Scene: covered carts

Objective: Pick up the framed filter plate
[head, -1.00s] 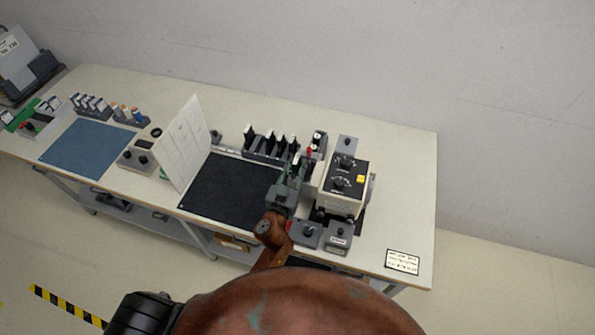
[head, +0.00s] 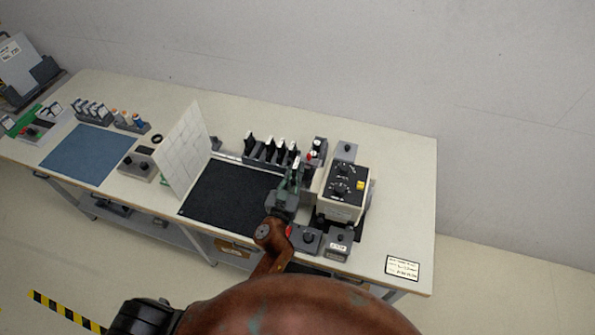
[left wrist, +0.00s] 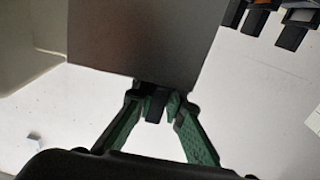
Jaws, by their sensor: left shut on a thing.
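My left gripper (head: 289,184) is over the bench, between the dark mat and the beige boxed instrument. In the left wrist view its green fingers (left wrist: 155,105) close on a small dark tab. A flat grey plate (left wrist: 145,40) rises straight beyond that tab and fills the upper middle of that view; it appears to be the framed filter plate, held by its tab. In the head view the held plate is nearly edge-on and hard to make out at the fingertips. Its far edge is cut off in the wrist view. My right gripper is not in view.
A rack (head: 268,150) with several dark-handled upright pieces stands behind the black mat (head: 225,193). The boxed instrument (head: 343,190) is close on the right. A white upright panel (head: 184,150) stands left of the mat. The bench's right end is mostly clear.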

